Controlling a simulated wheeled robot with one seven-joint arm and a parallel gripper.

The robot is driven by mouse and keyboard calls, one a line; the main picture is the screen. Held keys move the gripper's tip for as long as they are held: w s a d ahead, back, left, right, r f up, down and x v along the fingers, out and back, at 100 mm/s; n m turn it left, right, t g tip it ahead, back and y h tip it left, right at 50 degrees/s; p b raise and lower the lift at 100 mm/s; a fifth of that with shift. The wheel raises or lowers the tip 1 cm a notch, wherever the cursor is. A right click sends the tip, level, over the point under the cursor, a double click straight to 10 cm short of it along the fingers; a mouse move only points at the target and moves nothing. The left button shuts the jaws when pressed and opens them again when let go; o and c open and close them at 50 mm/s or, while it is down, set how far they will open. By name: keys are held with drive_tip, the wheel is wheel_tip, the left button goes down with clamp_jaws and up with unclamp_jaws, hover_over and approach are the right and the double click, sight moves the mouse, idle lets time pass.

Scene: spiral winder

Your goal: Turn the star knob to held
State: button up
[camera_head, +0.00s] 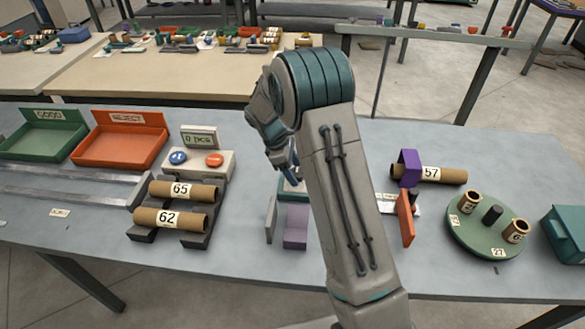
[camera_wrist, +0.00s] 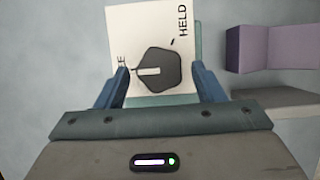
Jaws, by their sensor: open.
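The star knob (camera_wrist: 159,72) is dark grey with a pale pointer bar, and sits on a white plate (camera_wrist: 125,25) in the wrist view. The plate reads HELD at the right; a partly hidden label ending in E is at the left. The pale bar lies on the knob's left part, toward the E label. My gripper (camera_wrist: 163,80) is open, with one blue finger on each side of the knob. Whether the fingers touch it I cannot tell. In the head view my arm hides the knob, and my gripper (camera_head: 291,172) shows only partly.
A purple block (camera_wrist: 275,48) stands right of the plate. In the head view, tubes 65 (camera_head: 180,190) and 62 (camera_head: 170,218) lie on a dark cradle at left.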

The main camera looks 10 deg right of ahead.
drive_tip(key=c, duration=1)
drive_tip(key=shift+o, duration=0.2)
